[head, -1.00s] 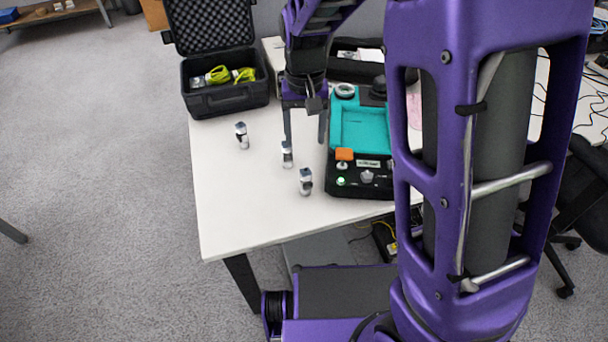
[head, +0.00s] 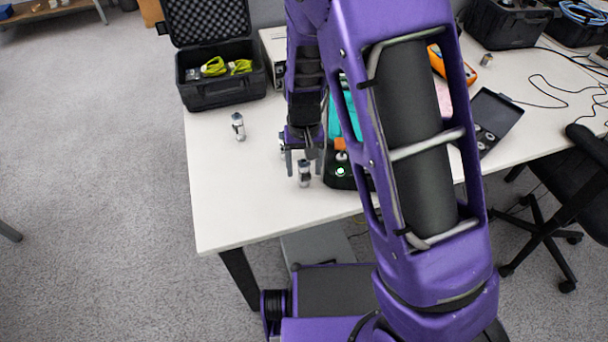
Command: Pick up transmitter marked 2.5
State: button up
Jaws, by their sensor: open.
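Three small silver transmitters with dark bands stand on the white table (head: 225,205). One transmitter (head: 238,127) is at the left, clear of the arm. A second transmitter (head: 282,146) is mostly hidden behind my gripper. The third transmitter (head: 304,178) is nearest the front edge. I cannot read the marks, so I cannot tell which is 2.5.
An open black case (head: 225,94) with yellow-green items stands at the back left. An open dark box (head: 494,115) lies at right. The table's front left is clear.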

jog(key=shift+f, duration=0.6)
grip_shut()
